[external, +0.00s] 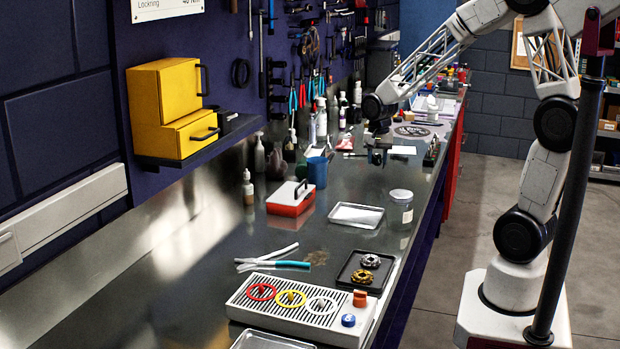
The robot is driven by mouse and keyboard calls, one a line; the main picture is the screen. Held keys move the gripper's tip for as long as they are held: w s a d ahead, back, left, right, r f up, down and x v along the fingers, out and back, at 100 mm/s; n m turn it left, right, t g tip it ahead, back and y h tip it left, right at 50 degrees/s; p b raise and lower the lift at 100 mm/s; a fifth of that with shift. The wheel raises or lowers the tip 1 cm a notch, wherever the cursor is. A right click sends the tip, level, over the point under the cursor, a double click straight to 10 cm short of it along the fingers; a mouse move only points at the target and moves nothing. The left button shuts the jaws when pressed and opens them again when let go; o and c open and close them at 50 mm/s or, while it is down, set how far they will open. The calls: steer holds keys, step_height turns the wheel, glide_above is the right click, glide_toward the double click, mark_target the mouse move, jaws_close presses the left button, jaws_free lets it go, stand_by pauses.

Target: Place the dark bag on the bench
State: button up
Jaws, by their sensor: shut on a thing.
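My gripper (377,158) hangs low over the far middle part of the bench (225,255), pointing down. It is shut on a small dark thing that is hard to make out against the fingers. I cannot tell from this view whether that is the dark bag, or whether it touches the bench top. Dark, lumpy shapes (275,163) stand on the bench near the wall, left of the blue cup (317,172); they are too small to identify.
A red-and-white box (291,204), metal tray (356,216), jar (400,207) and black tray with gears (366,271) stand nearer. A slotted panel with coloured rings (300,305) is at the front. Bottles line the wall. Bare bench shows left of the pliers (275,264).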

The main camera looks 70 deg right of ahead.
steer(key=shift+w, duration=0.1)
stand_by(0.5)
steer(key=w+a+r+n, duration=0.4)
steer(key=w+a+r, duration=0.1)
steer(key=w+a, duration=0.5)
steer(key=w+a+n, duration=0.1)
steer(key=w+a, duration=0.2)
steer(key=a, duration=0.4)
steer(key=w+a+n, duration=0.1)
steer(key=w+a, duration=0.1)
steer(key=a, duration=0.5)
steer(key=w+a+n, duration=0.2)
steer(key=w+a, duration=0.1)
steer(key=a, duration=0.4)
steer(key=shift+w+a+r, duration=0.2)
steer(key=shift+w+r, duration=0.15)
steer(key=shift+r, duration=0.05)
steer(key=s+a+n, duration=0.2)
steer(key=a+n, duration=0.1)
steer(key=a, duration=2.7)
steer(key=s+a+n, duration=0.2)
steer(key=a+n, duration=0.2)
steer(key=a, duration=2.6)
steer(key=shift+s+a+f+n, duration=0.15)
steer(key=shift+a+f+n, duration=0.1)
steer(key=shift+n, duration=0.05)
steer(key=shift+f, duration=0.15)
steer(key=shift+f, duration=2.35)
